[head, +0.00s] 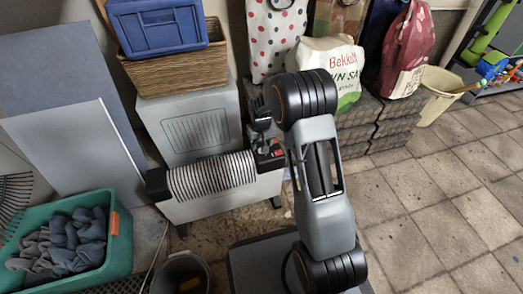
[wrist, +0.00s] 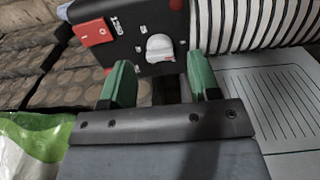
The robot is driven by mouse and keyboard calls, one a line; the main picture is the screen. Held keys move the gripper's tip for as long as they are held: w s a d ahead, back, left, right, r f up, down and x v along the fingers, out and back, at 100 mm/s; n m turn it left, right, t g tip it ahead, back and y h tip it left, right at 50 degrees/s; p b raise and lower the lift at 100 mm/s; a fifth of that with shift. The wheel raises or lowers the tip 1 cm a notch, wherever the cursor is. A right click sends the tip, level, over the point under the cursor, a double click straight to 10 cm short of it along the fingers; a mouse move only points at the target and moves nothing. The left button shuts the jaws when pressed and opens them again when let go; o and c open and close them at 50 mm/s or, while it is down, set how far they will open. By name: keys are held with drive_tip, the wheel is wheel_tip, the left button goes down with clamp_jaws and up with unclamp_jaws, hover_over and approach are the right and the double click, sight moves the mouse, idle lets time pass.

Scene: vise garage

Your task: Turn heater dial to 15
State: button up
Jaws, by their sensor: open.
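The heater (head: 213,173) has a white ribbed body with black ends and stands on the floor. Its black control end (head: 268,158) is partly covered by my gripper (head: 262,128) in the head view. In the wrist view the black panel (wrist: 128,58) carries a white dial (wrist: 160,47) and a red switch (wrist: 93,31). The small marks around the dial are not readable. My gripper (wrist: 161,78) shows two green fingers spread apart, with nothing between them. The dial appears just beyond the fingertips, between the two in the picture; I see no contact.
A grey cabinet (head: 195,122) stands behind the heater, with a wicker basket (head: 180,72) and blue bin (head: 158,27) on top. Stacked pavers (head: 363,122) and bags stand to the right. A green crate (head: 118,255) of dark items is at left. Tiled floor is free at right.

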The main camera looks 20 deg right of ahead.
drive_tip(key=shift+f+b, duration=0.35)
drive_tip(key=shift+f, duration=0.85)
drive_tip(key=shift+c, duration=0.4)
drive_tip(key=c, duration=0.8)
drive_tip(key=shift+c, duration=0.2)
